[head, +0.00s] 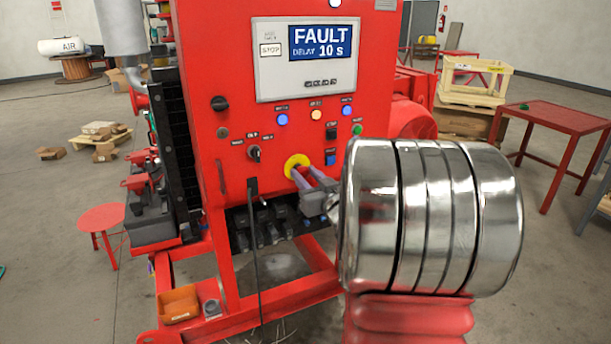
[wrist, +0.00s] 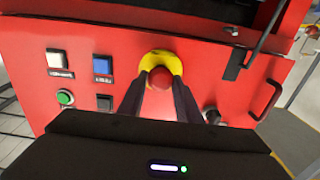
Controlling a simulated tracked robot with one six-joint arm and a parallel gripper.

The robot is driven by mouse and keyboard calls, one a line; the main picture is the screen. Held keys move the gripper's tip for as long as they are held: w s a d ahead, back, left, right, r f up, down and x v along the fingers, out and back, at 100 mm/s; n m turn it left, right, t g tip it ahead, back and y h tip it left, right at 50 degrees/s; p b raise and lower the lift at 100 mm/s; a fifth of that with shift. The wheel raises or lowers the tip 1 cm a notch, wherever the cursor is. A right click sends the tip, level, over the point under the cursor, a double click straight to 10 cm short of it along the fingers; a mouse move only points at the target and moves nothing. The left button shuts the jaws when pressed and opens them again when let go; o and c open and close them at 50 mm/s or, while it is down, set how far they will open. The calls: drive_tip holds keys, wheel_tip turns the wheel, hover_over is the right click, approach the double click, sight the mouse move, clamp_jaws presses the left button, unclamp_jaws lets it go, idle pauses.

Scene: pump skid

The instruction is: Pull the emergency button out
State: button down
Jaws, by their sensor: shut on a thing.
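The emergency button (wrist: 160,78) is a red round knob on a yellow ring (wrist: 176,62), set in the red panel. In the head view the yellow ring (head: 294,162) shows low on the panel, and my gripper's fingers partly hide the knob. My gripper (wrist: 160,88) has its two dark fingers on either side of the knob and is shut on it. In the head view my gripper (head: 306,178) reaches the button from the lower right.
A display (head: 318,50) above reads FAULT, DELAY 10 s. Lamps, switches and a black selector (head: 254,153) sit close around the button. A black cable (head: 256,240) hangs below the panel.

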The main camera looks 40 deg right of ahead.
drive_tip(key=c, duration=1.3)
unclamp_jaws()
drive_tip(key=shift+s, duration=0.1)
drive_tip(key=shift+s+a, duration=0.1)
drive_tip(key=shift+s, duration=0.05)
drive_tip(key=v, duration=1.3)
drive_tip(key=shift+s, duration=0.25)
drive_tip(key=shift+a, duration=0.1)
